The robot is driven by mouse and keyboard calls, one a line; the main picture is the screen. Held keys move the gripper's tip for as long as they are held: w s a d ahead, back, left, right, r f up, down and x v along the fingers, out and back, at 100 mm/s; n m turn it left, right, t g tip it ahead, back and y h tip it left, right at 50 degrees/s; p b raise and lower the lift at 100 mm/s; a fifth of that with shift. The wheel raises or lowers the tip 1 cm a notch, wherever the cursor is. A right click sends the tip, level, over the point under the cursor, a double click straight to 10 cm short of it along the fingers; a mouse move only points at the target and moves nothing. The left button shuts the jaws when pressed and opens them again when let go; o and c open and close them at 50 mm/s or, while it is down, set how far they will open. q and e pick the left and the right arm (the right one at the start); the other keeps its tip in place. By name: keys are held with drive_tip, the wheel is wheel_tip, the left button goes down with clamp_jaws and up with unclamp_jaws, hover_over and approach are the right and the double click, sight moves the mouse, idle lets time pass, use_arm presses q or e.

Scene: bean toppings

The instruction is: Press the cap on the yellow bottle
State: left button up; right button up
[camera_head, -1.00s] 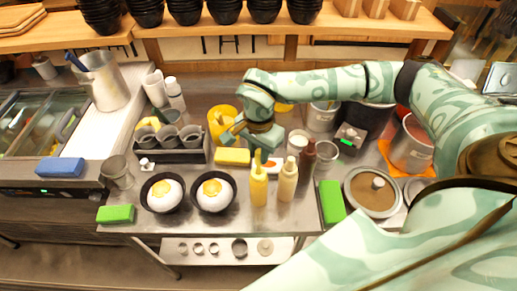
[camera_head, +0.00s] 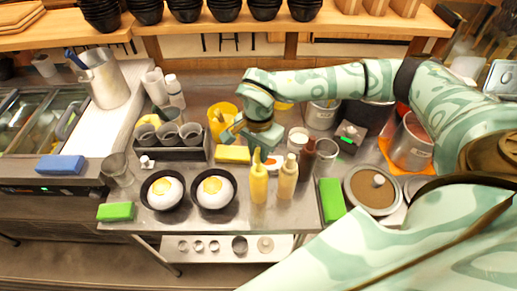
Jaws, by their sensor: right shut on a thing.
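The yellow bottle (camera_head: 259,186) stands upright near the front of the steel table, with its narrow yellow tip, seemingly the cap (camera_head: 257,157), pointing up. My right gripper (camera_head: 254,146) points down just behind and above this tip. It is shut, seemingly on the cap, but its jaws are small and partly hide what is between them. I cannot tell whether the cap is seated on the bottle. My left gripper is not in view.
A cream bottle (camera_head: 288,178) and a dark red bottle (camera_head: 307,160) stand close to the right. Two black bowls with eggs (camera_head: 214,190) are to the left. A yellow sponge (camera_head: 233,154) lies behind, and a green block (camera_head: 331,201) lies to the right.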

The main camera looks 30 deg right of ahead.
sight(258, 160)
drive_tip(key=shift+f+b, duration=0.7)
drive_tip(key=shift+f, duration=0.6)
drive_tip(key=shift+f, duration=0.15)
drive_tip(key=shift+f, duration=0.4)
drive_tip(key=shift+f, duration=0.2)
drive_tip(key=o, duration=1.2)
drive_tip(key=shift+o, duration=0.2)
